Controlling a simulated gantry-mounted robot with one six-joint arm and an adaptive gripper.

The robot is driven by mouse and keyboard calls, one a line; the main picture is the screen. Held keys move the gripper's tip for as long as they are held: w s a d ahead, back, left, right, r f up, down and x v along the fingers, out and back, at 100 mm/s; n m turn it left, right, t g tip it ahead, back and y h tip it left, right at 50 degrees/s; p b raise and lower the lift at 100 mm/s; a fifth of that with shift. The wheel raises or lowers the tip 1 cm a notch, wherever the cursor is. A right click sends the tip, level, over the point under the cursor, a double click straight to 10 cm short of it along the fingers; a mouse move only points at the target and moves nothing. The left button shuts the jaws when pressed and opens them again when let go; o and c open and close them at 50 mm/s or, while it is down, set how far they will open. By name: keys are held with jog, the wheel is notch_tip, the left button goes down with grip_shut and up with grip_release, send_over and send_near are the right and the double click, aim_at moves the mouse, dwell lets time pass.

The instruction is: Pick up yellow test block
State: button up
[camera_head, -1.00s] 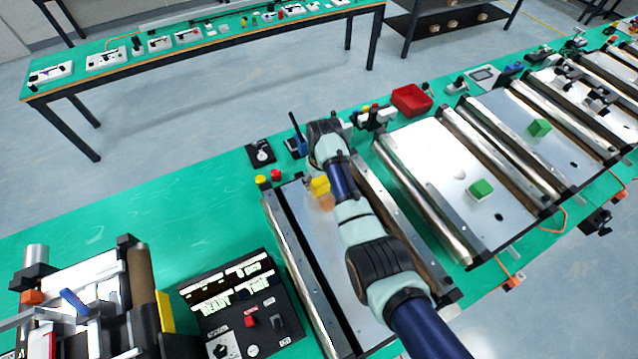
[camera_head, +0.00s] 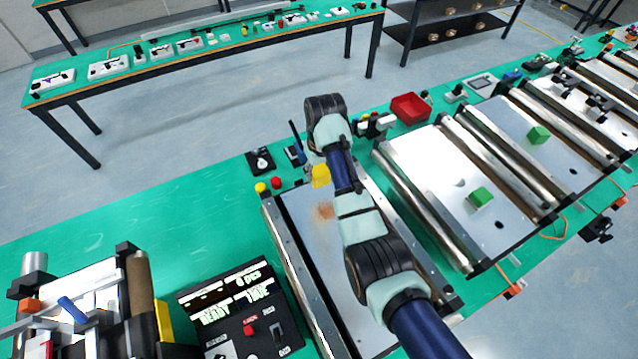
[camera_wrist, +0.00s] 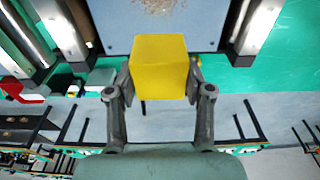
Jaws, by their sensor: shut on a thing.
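The yellow test block (camera_wrist: 158,66) is held between the two fingers of my gripper (camera_wrist: 160,85) in the wrist view. In the head view the yellow block (camera_head: 321,175) shows at the left side of my arm, above the far end of the nearest conveyor (camera_head: 345,262). The block appears raised off the conveyor plate. A brownish patch (camera_head: 324,211) lies on the plate below it; it also shows in the wrist view (camera_wrist: 155,5).
Green blocks (camera_head: 479,197) and (camera_head: 538,134) sit on the conveyors to the right. A red bin (camera_head: 410,107) stands behind. A control box (camera_head: 243,312) and a machine (camera_head: 90,305) are at the left. The green table is bare behind them.

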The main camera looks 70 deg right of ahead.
aim_at(319, 169)
notch_tip(319, 169, up, 11)
jog(key=p, duration=0.4)
jog(key=shift+r+p, duration=0.2)
jog(key=shift+p, duration=0.1)
